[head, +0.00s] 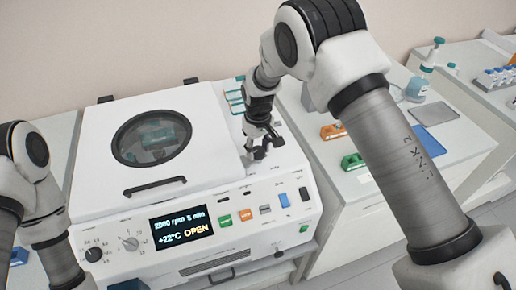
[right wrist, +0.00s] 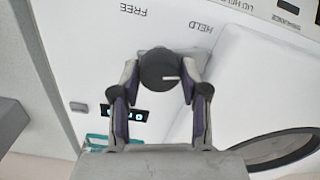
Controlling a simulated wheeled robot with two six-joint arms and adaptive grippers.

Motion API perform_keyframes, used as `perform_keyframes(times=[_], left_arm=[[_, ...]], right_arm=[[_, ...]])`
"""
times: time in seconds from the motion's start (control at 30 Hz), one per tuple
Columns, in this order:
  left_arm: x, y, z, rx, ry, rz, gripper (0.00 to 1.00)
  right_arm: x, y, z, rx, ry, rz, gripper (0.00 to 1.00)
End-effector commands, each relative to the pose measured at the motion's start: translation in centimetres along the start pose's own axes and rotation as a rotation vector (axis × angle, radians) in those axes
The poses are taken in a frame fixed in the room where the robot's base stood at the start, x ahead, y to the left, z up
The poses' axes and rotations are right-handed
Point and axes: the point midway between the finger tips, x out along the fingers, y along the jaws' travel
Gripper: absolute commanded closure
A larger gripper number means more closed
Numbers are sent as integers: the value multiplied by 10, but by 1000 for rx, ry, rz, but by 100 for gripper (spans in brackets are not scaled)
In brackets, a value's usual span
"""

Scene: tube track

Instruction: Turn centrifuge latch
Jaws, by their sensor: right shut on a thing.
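The centrifuge (head: 225,262) is a white machine with a flat lid (head: 100,185) that has a round dark window; the lid looks lowered. Its display (head: 181,228) reads "OPEN". The latch is a dark round knob (right wrist: 158,68) with a white mark, which points right in the right wrist view. The labels "FREE" and "HELD" show upside down beyond it. My right gripper (head: 262,150) is at the latch, right of the lid. In the right wrist view its fingers (right wrist: 159,80) are shut on the knob from both sides. My left arm shows at the left; its gripper is not visible.
Knobs, coloured buttons and a blue switch (head: 284,200) line the centrifuge's front panel. A side bench at right carries an orange block (head: 333,131), a green block (head: 353,162), a bottle (head: 418,88) and a grey tray (head: 435,111).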

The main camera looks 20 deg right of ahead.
Motion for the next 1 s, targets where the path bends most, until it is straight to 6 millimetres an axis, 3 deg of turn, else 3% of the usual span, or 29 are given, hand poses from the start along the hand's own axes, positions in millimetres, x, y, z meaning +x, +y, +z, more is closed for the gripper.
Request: perform_keyframes(times=[0.43, 1.0], left_arm=[[3, 0, 0, 0, 0, 0, 100], [3, 0, 0, 0, 0, 0, 100]], right_arm=[[4, -1, 4, 255, -13, -1, 90], [4, -1, 3, 293, -11, -1, 90]])
